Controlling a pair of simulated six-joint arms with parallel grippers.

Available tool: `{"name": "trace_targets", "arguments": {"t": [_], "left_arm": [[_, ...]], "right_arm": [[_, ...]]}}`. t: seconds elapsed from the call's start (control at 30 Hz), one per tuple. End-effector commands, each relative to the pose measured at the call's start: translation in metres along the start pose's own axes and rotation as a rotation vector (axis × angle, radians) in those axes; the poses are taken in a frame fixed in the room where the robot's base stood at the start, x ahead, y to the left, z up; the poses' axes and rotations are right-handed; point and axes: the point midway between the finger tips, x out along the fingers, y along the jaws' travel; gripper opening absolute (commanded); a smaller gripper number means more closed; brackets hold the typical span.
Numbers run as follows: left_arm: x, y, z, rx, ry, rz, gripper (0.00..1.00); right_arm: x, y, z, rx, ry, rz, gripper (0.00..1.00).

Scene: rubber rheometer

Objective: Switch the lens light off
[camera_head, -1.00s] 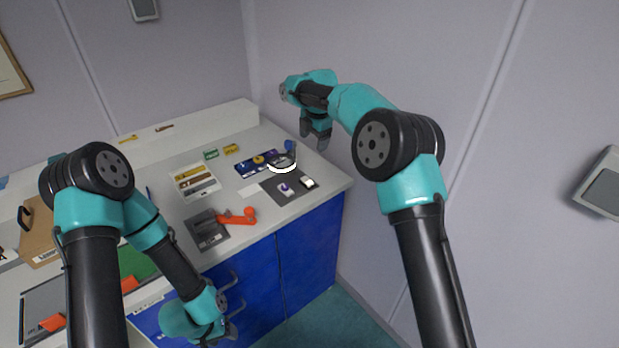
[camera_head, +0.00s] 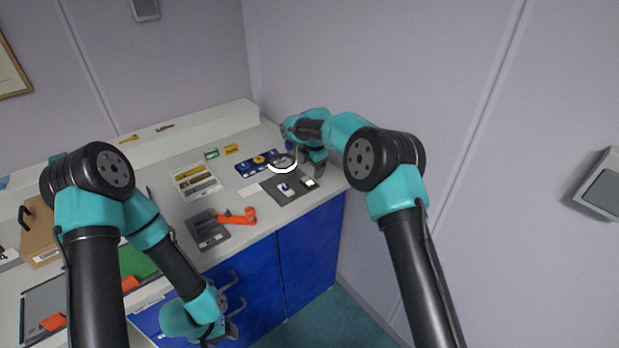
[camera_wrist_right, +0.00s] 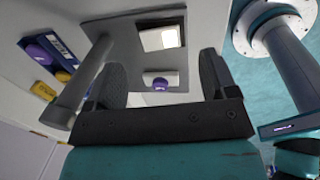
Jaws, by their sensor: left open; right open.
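The lens light (camera_head: 283,164) shows as a bright white ring above the bench, so it is lit. Under and in front of it lies a dark grey plate (camera_head: 273,185). On the plate are a small white piece with a purple top (camera_head: 286,188) and a pale bright block (camera_head: 309,182). My right gripper (camera_head: 319,172) is open and low over the plate's right side. In the right wrist view, the purple-topped piece (camera_wrist_right: 161,82) shows between the open fingers, with the bright block (camera_wrist_right: 160,38) beyond. My left gripper (camera_head: 230,328) is open and empty in front of the blue cabinet.
A grey device with an orange lever (camera_head: 237,217) stands left of the plate. A grey post (camera_wrist_right: 84,88) stands close beside the right gripper. The wall is close on the right.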

Motion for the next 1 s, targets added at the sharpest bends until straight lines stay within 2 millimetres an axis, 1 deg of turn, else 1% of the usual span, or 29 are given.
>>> {"name": "trace_targets", "arguments": {"t": [0.03,0.1,0.2,0.3,0.43,0.7,0.77,1.0], "left_arm": [[0.0,0.0,0.0,0.0,0.0,0.0,0.57],[0.0,0.0,0.0,0.0,0.0,0.0,0.57],[0.0,0.0,0.0,0.0,0.0,0.0,0.57],[0.0,0.0,0.0,0.0,0.0,0.0,0.57],[0.0,0.0,0.0,0.0,0.0,0.0,0.57],[0.0,0.0,0.0,0.0,0.0,0.0,0.57],[0.0,0.0,0.0,0.0,0.0,0.0,0.57],[0.0,0.0,0.0,0.0,0.0,0.0,0.57]], "right_arm": [[0.011,0.0,0.0,0.0,0.001,-0.003,0.79],[0.022,0.0,0.0,0.0,0.001,-0.002,0.79],[0.036,0.0,-0.001,-0.001,0.001,-0.002,0.79],[0.046,0.0,0.0,0.0,0.001,0.0,0.79],[0.054,0.0,0.0,0.0,0.001,-0.001,0.79],[0.055,0.0,0.0,0.0,0.0,0.0,0.79],[0.055,0.0,0.0,0.0,0.0,0.0,0.75],[0.055,0.0,0.0,0.0,0.0,0.0,0.52]]}}
